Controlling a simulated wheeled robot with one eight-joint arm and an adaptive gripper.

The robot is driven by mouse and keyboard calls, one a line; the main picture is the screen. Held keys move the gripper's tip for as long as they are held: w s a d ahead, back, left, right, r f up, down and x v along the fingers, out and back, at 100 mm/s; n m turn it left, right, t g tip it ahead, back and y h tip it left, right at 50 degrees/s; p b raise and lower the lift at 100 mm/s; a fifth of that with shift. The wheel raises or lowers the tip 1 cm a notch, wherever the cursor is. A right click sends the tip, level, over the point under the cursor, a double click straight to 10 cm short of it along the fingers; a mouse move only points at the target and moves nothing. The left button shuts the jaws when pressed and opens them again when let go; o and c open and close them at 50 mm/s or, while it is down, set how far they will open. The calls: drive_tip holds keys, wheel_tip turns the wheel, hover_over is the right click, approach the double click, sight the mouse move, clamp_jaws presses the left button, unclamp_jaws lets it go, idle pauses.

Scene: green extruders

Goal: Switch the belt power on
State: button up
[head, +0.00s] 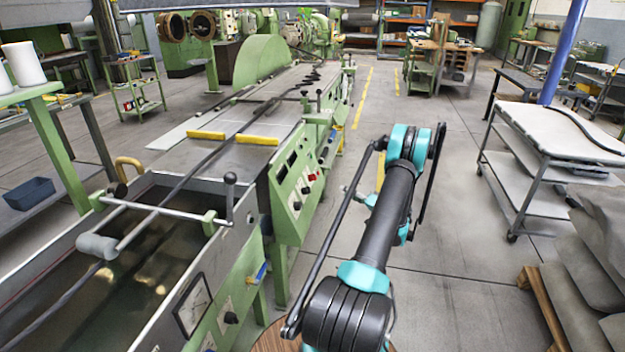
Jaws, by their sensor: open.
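A green control panel (299,188) is on the side of the long machine, left of centre. It carries two small dark displays, a red knob (311,177) and several small dark knobs or buttons. Their labels are too small to read, so I cannot tell which one is the belt power switch or its setting. My gripper (352,190) seems to show as a small grey and teal part just left of my black and teal arm, partly hidden behind it. It looks open and empty, in the aisle right of the panel and apart from it.
A water trough (130,245) with a metal cross bar is at the front left. A grey cart (560,135) and stacked slabs (590,245) stand at the right. The aisle floor between is clear.

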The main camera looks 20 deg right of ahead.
sight(314, 177)
drive_tip(key=x, duration=1.7)
drive_tip(key=shift+c, duration=0.4)
clamp_jaws()
drive_tip(key=shift+a+r+m+h, duration=0.15)
drive_tip(key=shift+m+h, duration=0.15)
drive_tip(key=shift+m, duration=0.2)
drive_tip(key=m+h, duration=0.1)
drive_tip(key=m, duration=0.1)
drive_tip(key=m+g+h, duration=0.1)
drive_tip(key=m, duration=0.1)
drive_tip(key=m+h, duration=0.1)
drive_tip(key=m, duration=0.1)
drive_tip(key=shift+a+r, duration=0.1)
drive_tip(key=shift+r, duration=0.2)
drive_tip(key=m+g, duration=0.1)
drive_tip(key=m, duration=0.1)
drive_tip(key=m+g+h, duration=0.1)
drive_tip(key=m+g, duration=0.1)
drive_tip(key=shift+w+r+m, duration=0.1)
drive_tip(key=shift+r+m, duration=0.1)
drive_tip(key=shift+m, duration=0.2)
